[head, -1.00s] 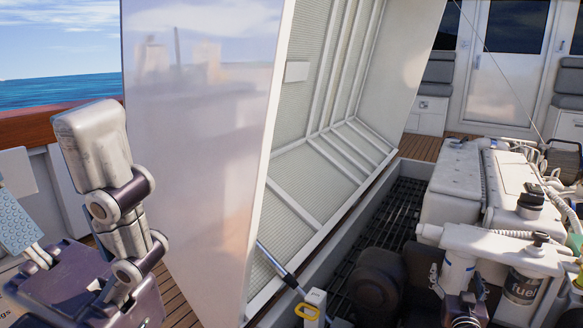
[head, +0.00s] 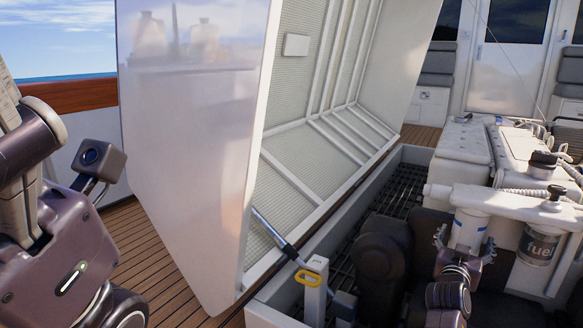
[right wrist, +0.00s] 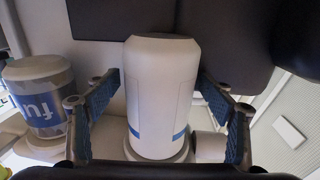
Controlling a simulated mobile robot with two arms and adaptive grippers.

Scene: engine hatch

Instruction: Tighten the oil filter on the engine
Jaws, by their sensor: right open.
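The oil filter, a white cylinder with a blue band (head: 468,229), hangs under a white bracket on the engine (head: 505,200) at the right of the head view. My right gripper (head: 464,246) is open, with its fingers on either side of the filter. In the right wrist view, the filter (right wrist: 160,95) stands between the two blue-padded fingers of the gripper (right wrist: 160,101). Gaps show at both sides, so the fingers are apart from it. My left arm shows at the left of the head view, but its fingers are out of view.
A fuel filter labelled "fuel" (head: 541,243) hangs just right of the oil filter; it also shows in the right wrist view (right wrist: 40,100). The raised white hatch (head: 190,130) fills the middle left, with a strut (head: 275,233) below. A dark engine part (head: 382,262) is left of my right gripper.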

